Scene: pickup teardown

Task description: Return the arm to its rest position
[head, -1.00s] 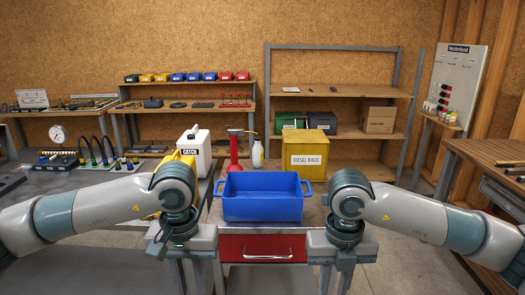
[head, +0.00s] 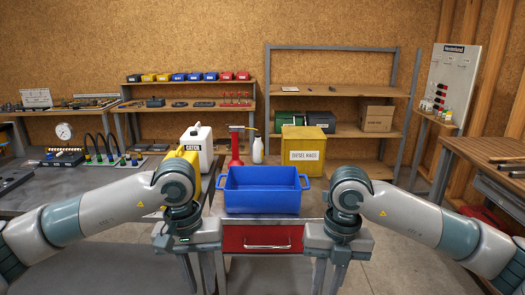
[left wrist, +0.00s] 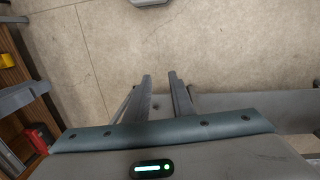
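My left gripper (head: 197,268) hangs low at the left front of the tool cart, pointing down, with my left arm bent at the elbow. In the left wrist view, the left gripper (left wrist: 160,80) has its two fingers apart with nothing between them, above bare concrete floor. My right gripper (head: 329,272) hangs in a mirrored pose at the cart's right front; its two fingers look apart and empty, though they are small and dark. Both grippers are clear of the blue crate (head: 262,203), which sits on the cart between the arms.
The cart has a red drawer (head: 262,239). Behind the crate stand a red bottle jack (head: 236,150), a white bottle (head: 258,150) and a yellow rag box (head: 305,143). A white catch can (head: 197,146) stands left. Workbenches flank both sides; floor shows at right.

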